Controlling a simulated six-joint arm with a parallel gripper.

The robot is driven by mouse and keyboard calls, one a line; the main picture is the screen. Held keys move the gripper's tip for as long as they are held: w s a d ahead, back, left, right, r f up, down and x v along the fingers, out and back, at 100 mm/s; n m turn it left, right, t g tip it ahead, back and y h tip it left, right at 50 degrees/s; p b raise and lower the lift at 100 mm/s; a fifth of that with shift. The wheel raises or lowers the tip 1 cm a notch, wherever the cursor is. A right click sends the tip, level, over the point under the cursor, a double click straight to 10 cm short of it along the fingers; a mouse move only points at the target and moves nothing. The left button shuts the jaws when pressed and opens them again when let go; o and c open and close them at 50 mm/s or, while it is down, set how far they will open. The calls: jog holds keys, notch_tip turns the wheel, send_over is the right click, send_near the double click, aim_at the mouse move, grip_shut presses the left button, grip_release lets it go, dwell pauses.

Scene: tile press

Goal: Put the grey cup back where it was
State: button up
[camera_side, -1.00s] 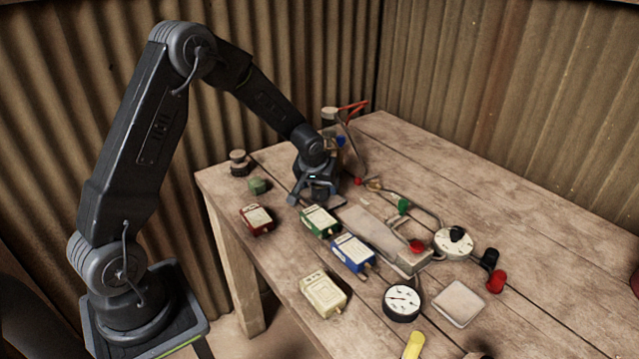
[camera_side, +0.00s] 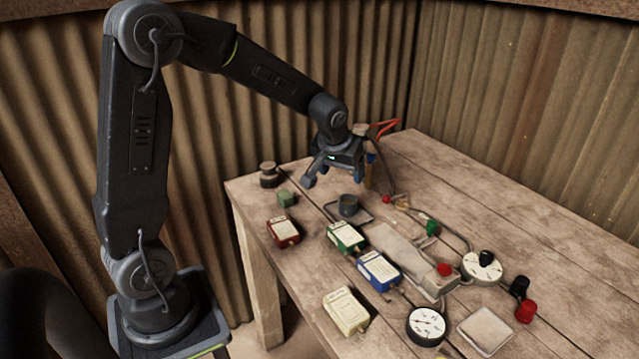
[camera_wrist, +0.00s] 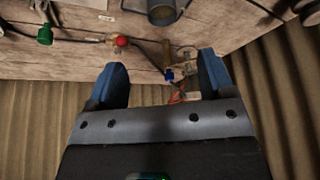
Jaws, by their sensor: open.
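In the wrist view the cup (camera_wrist: 163,12) shows at the top edge, partly cut off, beyond the fingers. My gripper (camera_side: 338,180) is open and empty, raised above and behind the cup, apart from it. In the wrist view its two blue fingertips (camera_wrist: 163,72) are spread with nothing between them.
Red (camera_side: 283,231), green (camera_side: 345,237), blue (camera_side: 378,270) and cream (camera_side: 345,311) boxes stand in front of the cup. A small green block (camera_side: 286,198) and dark round weights (camera_side: 268,174) are to its left. Tools with red handles (camera_side: 384,129) stand behind.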

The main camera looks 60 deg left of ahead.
jog(key=s+d+r+m+h, duration=0.1)
jog(key=s+d+r+m, duration=0.1)
jog(key=s, duration=0.5)
jog(key=s+d+r+m+t, duration=0.1)
jog(key=s+d+r+m, duration=0.1)
jog(key=s+d+r, duration=0.2)
jog(key=s+d+r+m+h, duration=0.1)
jog(key=s+d+r+m, duration=0.1)
jog(key=s+d, duration=0.5)
jog(key=s+r, duration=0.1)
jog(key=s, duration=0.3)
jog(key=shift+s+d+m+t+h, duration=0.25)
jog(key=shift+d+m+t+h, duration=0.05)
